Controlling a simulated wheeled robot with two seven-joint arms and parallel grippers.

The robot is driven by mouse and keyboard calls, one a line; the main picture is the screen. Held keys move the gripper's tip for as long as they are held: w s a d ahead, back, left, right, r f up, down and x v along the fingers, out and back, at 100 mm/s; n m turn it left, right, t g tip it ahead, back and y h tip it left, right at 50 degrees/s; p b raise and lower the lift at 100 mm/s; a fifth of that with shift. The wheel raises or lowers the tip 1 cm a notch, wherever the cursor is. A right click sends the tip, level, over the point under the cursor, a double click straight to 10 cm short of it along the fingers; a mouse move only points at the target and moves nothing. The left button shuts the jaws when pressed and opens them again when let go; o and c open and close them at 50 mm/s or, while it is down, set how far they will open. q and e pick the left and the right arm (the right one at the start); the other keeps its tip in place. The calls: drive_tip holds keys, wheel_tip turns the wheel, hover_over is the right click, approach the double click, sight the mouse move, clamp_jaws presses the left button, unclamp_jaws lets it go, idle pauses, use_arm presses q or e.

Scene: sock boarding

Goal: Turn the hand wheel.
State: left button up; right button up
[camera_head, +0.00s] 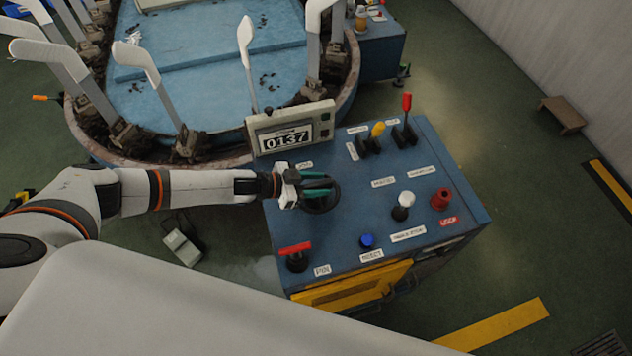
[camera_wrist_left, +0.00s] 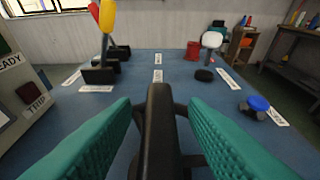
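The hand wheel (camera_head: 322,204) is dark and sits on the blue control console, below the counter display and left of the levers. My left gripper (camera_head: 318,187), with green finger pads, is over the wheel and hides part of it. In the left wrist view, a black bar of the wheel (camera_wrist_left: 160,130) stands between the two green fingers of my left gripper (camera_wrist_left: 160,105). Gaps show on both sides of the bar, so the gripper is open around it, not closed on it. My right gripper is not in view.
The blue console (camera_head: 345,235) carries a counter display reading 0137 (camera_head: 290,137), a red T-handle (camera_head: 295,248), a blue button (camera_head: 367,240), a white knob (camera_head: 407,198), a red knob (camera_head: 441,199) and yellow (camera_head: 377,130) and red (camera_head: 406,103) levers. White sock boards stand behind.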

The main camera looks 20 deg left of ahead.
use_arm(q)
drive_tip(key=c, duration=0.8)
clamp_jaws()
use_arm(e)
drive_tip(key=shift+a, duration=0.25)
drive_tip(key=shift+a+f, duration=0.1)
